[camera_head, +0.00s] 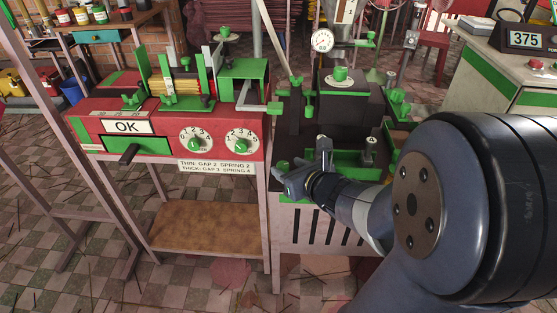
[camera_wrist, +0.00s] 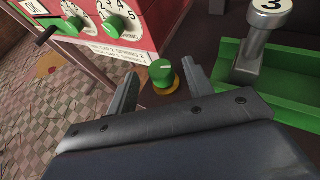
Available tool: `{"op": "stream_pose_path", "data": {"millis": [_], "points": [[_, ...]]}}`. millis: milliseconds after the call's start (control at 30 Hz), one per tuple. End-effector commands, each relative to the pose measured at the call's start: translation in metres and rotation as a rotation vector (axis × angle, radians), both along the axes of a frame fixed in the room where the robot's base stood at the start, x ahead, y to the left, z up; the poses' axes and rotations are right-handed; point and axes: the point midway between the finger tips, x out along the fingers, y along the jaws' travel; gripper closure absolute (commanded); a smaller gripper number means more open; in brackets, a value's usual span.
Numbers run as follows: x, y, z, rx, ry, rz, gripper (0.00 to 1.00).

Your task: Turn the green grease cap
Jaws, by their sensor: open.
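A green cap (camera_wrist: 162,72) on a brass-coloured base sits between and just ahead of my open fingertips in the wrist view, with a visible gap on each side. I take it for the grease cap. In the head view a small green cap (camera_head: 281,168) shows at the front left corner of the dark machine bed, just left of my gripper (camera_head: 302,170). My gripper (camera_wrist: 160,69) holds nothing. I cannot tell whether the fingertips reach down beside the cap.
A silver post marked 3 (camera_wrist: 260,38) stands in a green tray (camera_wrist: 290,95), right of my fingers. The red machine (camera_head: 88,128) with dials and an OK sign is at the left. Another green cap (camera_head: 340,74) tops a dark block behind my gripper.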

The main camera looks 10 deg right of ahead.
Motion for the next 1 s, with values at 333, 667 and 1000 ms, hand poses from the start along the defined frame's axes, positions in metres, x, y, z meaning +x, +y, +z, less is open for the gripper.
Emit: {"op": "stream_pose_path", "data": {"millis": [333, 667, 1000], "points": [[0.030, 0.009, -0.014, 0.000, 0.000, 0.000, 0.51], [0.032, 0.009, -0.013, 0.000, 0.000, 0.000, 0.54], [0.032, 0.009, -0.013, 0.000, 0.000, -0.001, 0.82]]}}
